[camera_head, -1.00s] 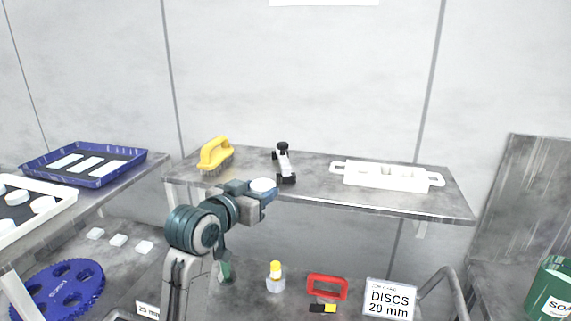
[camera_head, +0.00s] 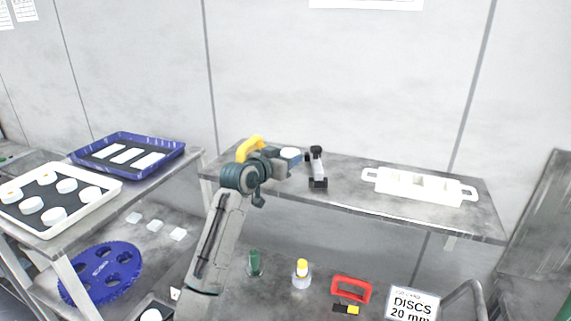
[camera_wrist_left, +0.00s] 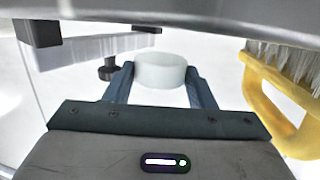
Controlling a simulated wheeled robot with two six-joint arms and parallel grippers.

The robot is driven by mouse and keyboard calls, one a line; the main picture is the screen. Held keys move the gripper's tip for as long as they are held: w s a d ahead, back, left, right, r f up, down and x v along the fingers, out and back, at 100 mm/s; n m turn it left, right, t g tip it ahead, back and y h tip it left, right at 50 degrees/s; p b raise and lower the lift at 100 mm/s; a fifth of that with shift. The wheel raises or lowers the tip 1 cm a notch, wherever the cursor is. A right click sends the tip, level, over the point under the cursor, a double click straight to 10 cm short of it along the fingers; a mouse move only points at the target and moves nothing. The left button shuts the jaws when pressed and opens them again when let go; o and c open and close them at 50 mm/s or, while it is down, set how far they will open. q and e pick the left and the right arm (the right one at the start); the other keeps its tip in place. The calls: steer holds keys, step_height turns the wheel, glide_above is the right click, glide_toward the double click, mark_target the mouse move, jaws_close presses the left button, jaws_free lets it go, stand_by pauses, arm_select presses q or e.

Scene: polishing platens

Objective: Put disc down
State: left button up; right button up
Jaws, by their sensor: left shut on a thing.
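A white disc (camera_wrist_left: 160,70) is held between the two fingers of my left gripper (camera_wrist_left: 160,88) in the left wrist view. In the head view my left gripper (camera_head: 291,157) is at the raised shelf, between the yellow brush and the black and white stand, with the white disc (camera_head: 290,152) at its tip. I cannot tell whether the disc touches anything below. Several other white discs (camera_head: 67,185) lie in the white tray with a dark mat (camera_head: 108,193) at the left. My right gripper is not in view.
The yellow brush (camera_head: 250,147) is close beside my left gripper, also in the left wrist view (camera_wrist_left: 290,125). The black and white stand (camera_head: 317,168) is just right. A white handled holder (camera_head: 418,187) sits further along the shelf (camera_head: 350,200). A blue tray (camera_head: 160,140) is left.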

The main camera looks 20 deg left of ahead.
arm_select(q)
steer(key=shift+f+p, duration=0.4)
step_height(320, 180, down, 2)
steer(key=shift+f+p, duration=0.1)
steer(key=shift+p, duration=0.5)
steer(key=shift+f, duration=0.15)
steer(key=shift+f, duration=0.1)
steer(key=shift+f, duration=0.15)
steer(key=o, duration=1)
steer(key=shift+o, duration=0.3)
